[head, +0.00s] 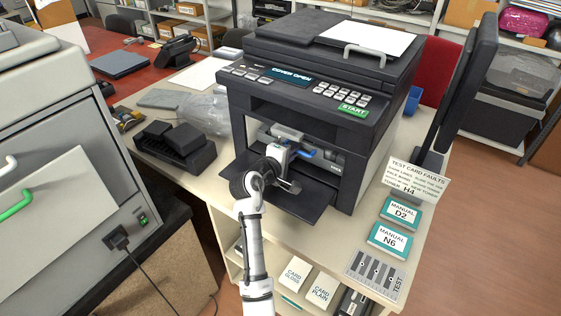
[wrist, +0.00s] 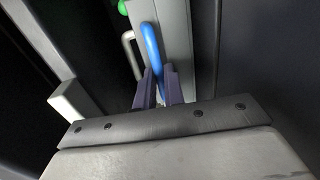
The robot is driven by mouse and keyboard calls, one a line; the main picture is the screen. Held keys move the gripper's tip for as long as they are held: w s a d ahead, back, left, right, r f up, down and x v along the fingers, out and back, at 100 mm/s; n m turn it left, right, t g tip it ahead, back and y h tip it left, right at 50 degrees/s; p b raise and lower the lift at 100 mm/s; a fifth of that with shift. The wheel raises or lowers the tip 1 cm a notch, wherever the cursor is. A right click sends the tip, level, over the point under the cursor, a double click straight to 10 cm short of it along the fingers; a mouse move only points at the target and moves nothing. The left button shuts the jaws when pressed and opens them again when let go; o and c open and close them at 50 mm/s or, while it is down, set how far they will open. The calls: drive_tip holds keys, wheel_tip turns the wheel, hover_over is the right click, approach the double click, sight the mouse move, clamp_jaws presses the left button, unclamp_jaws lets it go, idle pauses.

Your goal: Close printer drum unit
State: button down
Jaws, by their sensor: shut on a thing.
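The printer (head: 300,110) stands on the table with its front cover (head: 300,199) folded down; its display (head: 291,78) reads "COVER OPEN". A grey unit, apparently the drum unit, shows in the open front bay, and its light grey face appears in the wrist view (wrist: 177,45). A blue handle (wrist: 151,45) stands on this face, and a bit of blue shows in the head view (head: 305,153). My gripper (wrist: 158,88) is shut on the blue handle. In the head view my wrist hides much of the bay.
A grey loop handle (wrist: 131,55) and a green knob (wrist: 122,7) sit close beside the blue handle. A black device (head: 175,147) stands left of the printer.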

drive_tip(key=shift+w+d+r, duration=0.1)
drive_tip(key=shift+w+r, duration=0.05)
drive_tip(key=shift+r, duration=0.05)
drive_tip(key=c, duration=1.8)
unclamp_jaws()
drive_tip(key=o, duration=0.3)
drive_tip(key=shift+w+d+f, duration=0.1)
drive_tip(key=shift+w+f, duration=0.05)
drive_tip(key=shift+f, duration=0.05)
drive_tip(key=b+v, duration=0.3)
drive_tip(key=v, duration=1.1)
